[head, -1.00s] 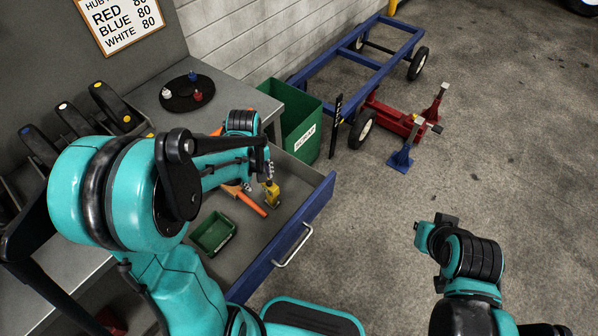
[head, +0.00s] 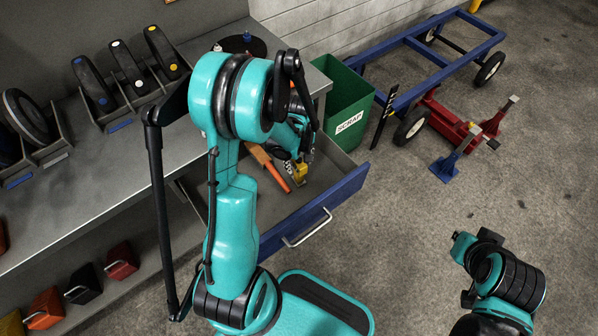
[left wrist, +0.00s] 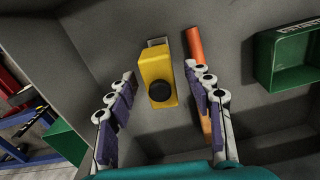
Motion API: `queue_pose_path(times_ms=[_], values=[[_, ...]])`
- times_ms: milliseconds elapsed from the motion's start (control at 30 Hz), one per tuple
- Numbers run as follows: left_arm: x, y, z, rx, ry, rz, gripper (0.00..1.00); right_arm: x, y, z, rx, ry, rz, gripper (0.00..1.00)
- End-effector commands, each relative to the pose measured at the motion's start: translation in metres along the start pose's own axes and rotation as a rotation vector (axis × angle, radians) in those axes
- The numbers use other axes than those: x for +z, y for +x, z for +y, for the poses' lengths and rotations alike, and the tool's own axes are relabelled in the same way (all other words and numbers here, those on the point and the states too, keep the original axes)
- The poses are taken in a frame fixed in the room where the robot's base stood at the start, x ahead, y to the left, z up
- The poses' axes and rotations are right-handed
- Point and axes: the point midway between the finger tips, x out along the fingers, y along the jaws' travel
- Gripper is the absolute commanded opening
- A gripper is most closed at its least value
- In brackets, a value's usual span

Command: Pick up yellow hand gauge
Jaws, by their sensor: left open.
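The yellow hand gauge (left wrist: 157,72) lies in the open drawer, with a black round knob facing up, and shows between my left gripper's fingers in the left wrist view. In the head view the gauge (head: 300,172) is partly covered by my left gripper (head: 305,153). My left gripper (left wrist: 160,78) is open, with one finger on each side of the gauge and a gap showing on both sides. My right arm shows at the lower right of the head view, but its gripper cannot be made out.
An orange-handled tool (left wrist: 195,50) lies close beside the gauge, near the right finger. A green tray (left wrist: 285,55) is farther right in the drawer (head: 335,205). A green scrap bin (head: 345,100) stands behind the drawer.

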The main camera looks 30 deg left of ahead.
Motion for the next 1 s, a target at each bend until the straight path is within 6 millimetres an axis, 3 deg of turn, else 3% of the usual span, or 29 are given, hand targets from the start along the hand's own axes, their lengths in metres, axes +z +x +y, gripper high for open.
queue_pose_path(times_ms=[167,367,400,767,1000], values=[[0.0,0.0,0.0,0.0,0.0,0.0,0.52,-0.001,-0.001,0.0,0.0,0.0,0.0,0.0],[0.0,-0.001,0.0,0.0,0.0,0.0,0.04,-0.001,-0.001,0.0,0.0,0.0,0.0,0.0],[0.0,-0.001,0.0,0.0,0.0,0.0,0.0,-0.001,-0.001,0.0,0.0,0.0,0.0,0.0],[0.0,-0.007,0.0,0.0,0.0,0.0,0.0,-0.003,-0.004,0.0,0.0,0.0,0.0,0.0],[0.0,-0.055,0.0,0.0,0.0,0.0,0.0,-0.015,-0.021,0.0,0.0,0.0,0.0,0.0]])
